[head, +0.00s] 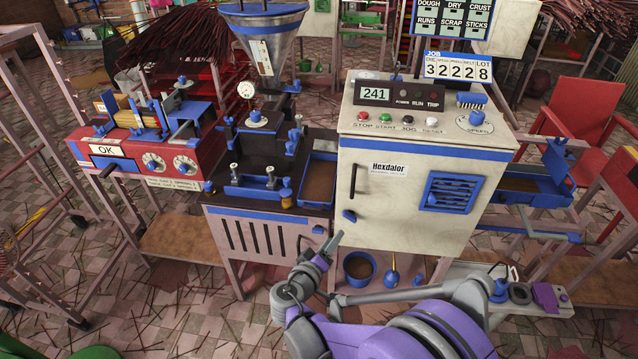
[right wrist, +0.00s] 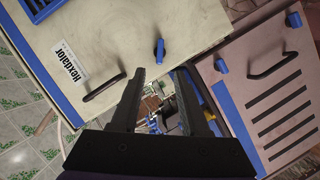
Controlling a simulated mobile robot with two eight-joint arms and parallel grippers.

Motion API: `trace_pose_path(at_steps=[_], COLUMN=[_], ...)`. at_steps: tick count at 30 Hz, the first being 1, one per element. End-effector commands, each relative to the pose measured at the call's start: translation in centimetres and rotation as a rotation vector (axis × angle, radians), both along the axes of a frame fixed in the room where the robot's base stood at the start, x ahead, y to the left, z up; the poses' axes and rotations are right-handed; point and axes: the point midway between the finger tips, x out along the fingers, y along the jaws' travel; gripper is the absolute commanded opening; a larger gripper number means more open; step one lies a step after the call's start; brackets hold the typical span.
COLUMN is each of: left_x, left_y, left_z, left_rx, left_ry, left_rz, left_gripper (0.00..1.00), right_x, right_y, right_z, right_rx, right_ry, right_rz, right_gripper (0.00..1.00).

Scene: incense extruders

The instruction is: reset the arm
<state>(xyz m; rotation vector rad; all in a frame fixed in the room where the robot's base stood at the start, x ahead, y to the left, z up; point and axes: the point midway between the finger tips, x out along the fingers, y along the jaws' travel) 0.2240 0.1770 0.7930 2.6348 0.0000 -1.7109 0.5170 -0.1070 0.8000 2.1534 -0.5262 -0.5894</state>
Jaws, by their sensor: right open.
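My right arm (head: 400,325) is grey and purple and reaches in from the bottom right in the head view. Its gripper (head: 332,243) is in front of the lower left of the cream control cabinet (head: 385,215). In the right wrist view, the gripper (right wrist: 160,75) shows two dark fingers spread apart with nothing between them. The cabinet's black door handle (right wrist: 105,88) and blue latch (right wrist: 160,50) lie beyond the fingertips; no contact is visible. My left gripper is not in view.
The extruder (head: 265,150) with its metal hopper (head: 262,45) stands left of the cabinet. A blue bucket (head: 359,266) is below the cabinet, close to my right arm. A red machine (head: 150,150) is at left and a red chair (head: 585,125) at right. Thin sticks litter the tiled floor.

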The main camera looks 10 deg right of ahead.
Motion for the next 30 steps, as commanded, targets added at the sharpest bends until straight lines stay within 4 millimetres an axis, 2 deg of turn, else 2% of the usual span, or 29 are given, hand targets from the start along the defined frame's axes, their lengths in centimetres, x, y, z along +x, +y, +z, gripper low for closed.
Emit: trace_pose_path(at_steps=[5, 8, 11, 15, 20, 24, 30], left_x=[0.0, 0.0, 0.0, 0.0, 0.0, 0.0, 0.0], left_y=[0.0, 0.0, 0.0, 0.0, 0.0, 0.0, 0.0], left_z=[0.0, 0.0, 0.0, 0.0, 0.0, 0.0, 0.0], left_rx=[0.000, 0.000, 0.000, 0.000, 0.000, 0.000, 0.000], left_ry=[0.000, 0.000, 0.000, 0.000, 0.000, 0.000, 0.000], left_rz=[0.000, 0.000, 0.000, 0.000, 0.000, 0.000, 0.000], left_gripper=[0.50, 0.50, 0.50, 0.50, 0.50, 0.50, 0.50], right_x=[-0.3, -1.3, -3.6, -8.4, -14.6, -20.0, -25.5], right_y=[-0.5, -2.3, -4.9, -8.2, -10.1, -10.2, -8.9], right_z=[0.2, 0.4, 0.8, 0.9, 0.7, 0.3, -0.2], right_rx=[0.010, 0.048, 0.122, 0.265, 0.445, 0.610, 0.799], right_ry=[0.014, 0.064, 0.151, 0.288, 0.417, 0.498, 0.552], right_rz=[-0.007, -0.033, -0.071, -0.121, -0.151, -0.154, -0.136], right_gripper=[0.45, 0.45, 0.45, 0.45, 0.45, 0.45, 0.45])
